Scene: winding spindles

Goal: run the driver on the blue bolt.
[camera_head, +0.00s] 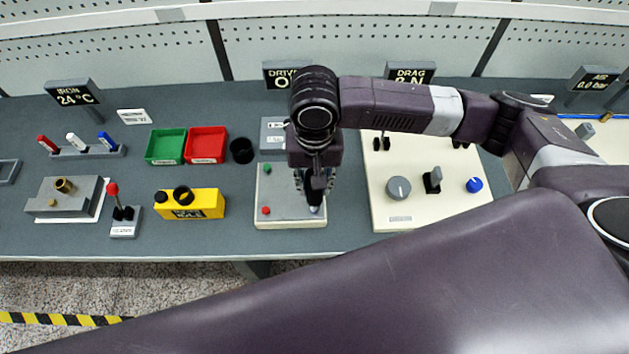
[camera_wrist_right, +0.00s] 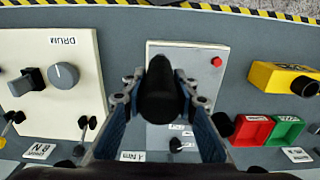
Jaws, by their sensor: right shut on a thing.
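My right gripper (camera_head: 314,190) points down over the right part of a small pale plate (camera_head: 274,216). It is shut on a dark, rounded tool, which I take for the driver (camera_wrist_right: 160,92), held between the two fingers in the wrist view. The plate has a green bolt head (camera_head: 267,168) and a red bolt head (camera_head: 266,211) along its left side. The red one also shows in the wrist view (camera_wrist_right: 217,61). I see no blue bolt on the plate; the gripper and driver cover its right side. I cannot tell whether the driver touches a bolt. My left gripper is not in view.
A cream panel (camera_head: 399,216) with a grey knob and a blue knob (camera_head: 474,185) stands to the right. A yellow box (camera_head: 201,205), green bin (camera_head: 165,158), red bin (camera_head: 205,158) and black ring cup (camera_head: 241,151) stand to the left.

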